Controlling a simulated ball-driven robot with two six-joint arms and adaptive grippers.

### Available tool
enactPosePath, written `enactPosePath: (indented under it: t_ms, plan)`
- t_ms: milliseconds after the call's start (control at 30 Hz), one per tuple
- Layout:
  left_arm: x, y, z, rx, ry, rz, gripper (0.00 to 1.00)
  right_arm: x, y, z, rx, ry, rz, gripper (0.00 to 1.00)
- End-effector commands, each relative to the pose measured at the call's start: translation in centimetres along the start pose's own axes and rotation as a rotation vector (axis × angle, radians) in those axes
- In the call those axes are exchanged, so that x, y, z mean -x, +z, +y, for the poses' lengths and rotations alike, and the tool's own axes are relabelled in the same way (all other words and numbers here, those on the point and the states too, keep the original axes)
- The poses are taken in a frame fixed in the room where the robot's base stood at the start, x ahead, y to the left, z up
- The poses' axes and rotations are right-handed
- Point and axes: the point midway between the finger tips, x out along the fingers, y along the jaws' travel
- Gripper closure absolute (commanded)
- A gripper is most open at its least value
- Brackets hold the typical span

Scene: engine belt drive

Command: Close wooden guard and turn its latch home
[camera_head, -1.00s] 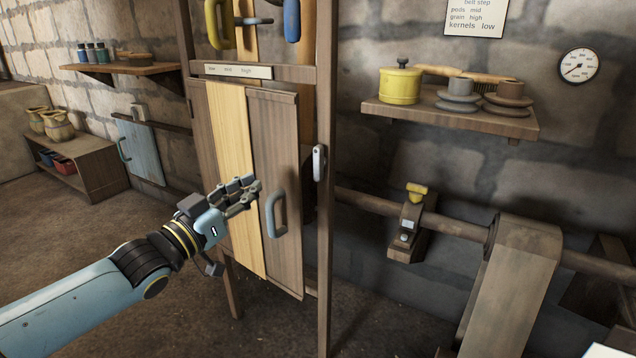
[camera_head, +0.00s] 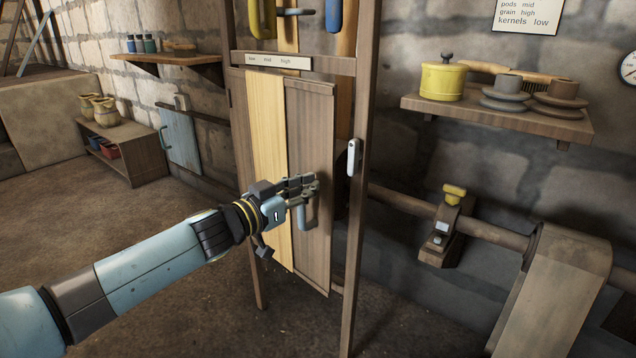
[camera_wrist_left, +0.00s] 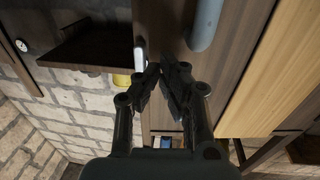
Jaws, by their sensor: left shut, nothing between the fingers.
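The wooden guard (camera_head: 269,130) is a plank door in a wooden frame, standing a little ajar, with its right edge apart from the right post. Its blue-grey handle (camera_head: 311,212) is on the right plank, partly behind my left gripper. The pale latch (camera_head: 353,158) sits upright on the right post. My left gripper (camera_head: 314,182) is shut and empty in front of the right plank, at the handle's upper end; I cannot tell whether it touches. In the left wrist view the fingertips (camera_wrist_left: 168,66) are together, with the handle (camera_wrist_left: 205,22) beside them and the latch (camera_wrist_left: 140,56) beyond. My right gripper is out of view.
The right post (camera_head: 363,200) stands beside the guard's free edge. A shaft (camera_head: 400,202) with a yellow-topped bearing block (camera_head: 440,236) runs to the right. A shelf (camera_head: 500,118) with a yellow pot (camera_head: 443,82) is on the wall. Open floor lies to the left.

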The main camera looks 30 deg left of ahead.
Motion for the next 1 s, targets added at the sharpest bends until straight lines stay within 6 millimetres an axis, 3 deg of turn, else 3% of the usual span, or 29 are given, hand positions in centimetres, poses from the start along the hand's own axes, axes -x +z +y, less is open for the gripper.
enactPosePath:
  t_ms: [200, 667, 1000]
  plan:
    - [-2.6, 0.1, 0.0, 0.000, 0.000, 0.000, 1.00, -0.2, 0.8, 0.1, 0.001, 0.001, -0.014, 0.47]
    - [-3.2, 0.1, 0.0, 0.000, -0.003, 0.000, 1.00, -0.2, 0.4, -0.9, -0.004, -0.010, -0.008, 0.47]
    - [-8.4, 0.3, 0.0, 0.002, -0.146, 0.000, 1.00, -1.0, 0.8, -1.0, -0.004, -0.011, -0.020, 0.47]
